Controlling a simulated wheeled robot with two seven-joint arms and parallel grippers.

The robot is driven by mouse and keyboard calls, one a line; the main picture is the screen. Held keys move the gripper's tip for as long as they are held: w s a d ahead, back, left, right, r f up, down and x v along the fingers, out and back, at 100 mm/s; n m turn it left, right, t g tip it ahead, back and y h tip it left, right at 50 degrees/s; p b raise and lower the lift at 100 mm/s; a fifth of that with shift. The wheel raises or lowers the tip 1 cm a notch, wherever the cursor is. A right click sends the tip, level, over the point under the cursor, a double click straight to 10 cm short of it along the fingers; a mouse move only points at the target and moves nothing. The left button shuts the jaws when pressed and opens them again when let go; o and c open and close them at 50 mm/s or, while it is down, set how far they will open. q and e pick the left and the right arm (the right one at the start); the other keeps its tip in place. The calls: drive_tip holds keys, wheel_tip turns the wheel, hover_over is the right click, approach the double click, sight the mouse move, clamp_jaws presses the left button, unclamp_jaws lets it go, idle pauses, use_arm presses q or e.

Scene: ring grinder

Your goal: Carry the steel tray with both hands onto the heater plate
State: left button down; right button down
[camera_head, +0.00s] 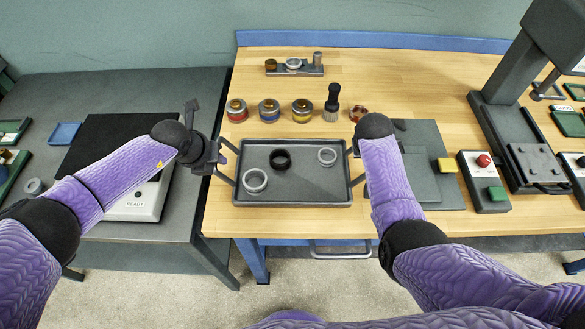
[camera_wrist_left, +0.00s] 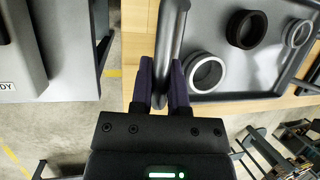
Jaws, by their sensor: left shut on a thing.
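The steel tray (camera_head: 310,190) is a dark grey rectangle over the wooden table, holding a black ring (camera_head: 280,167) and two light rings (camera_head: 254,187). I cannot tell whether its underside touches the table. My left gripper (camera_head: 222,160) is at the tray's left handle. In the left wrist view its fingers (camera_wrist_left: 163,82) are shut on the handle bar (camera_wrist_left: 170,45). My right gripper (camera_head: 352,150) is at the tray's right handle, mostly hidden by my right forearm. The heater plate (camera_head: 100,140) is a black slab on the left grey table, partly behind my left arm. Its white front reads READY.
A gap separates the grey table (camera_head: 60,88) from the wooden table (camera_head: 400,70). Behind the tray stand several jars (camera_head: 269,110) and a black-handled brush (camera_head: 332,98). A control box (camera_head: 482,170) with a red button and a dark press (camera_head: 500,105) stand right.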

use_arm(q)
drive_tip(key=shift+r, duration=0.1)
idle(0.8)
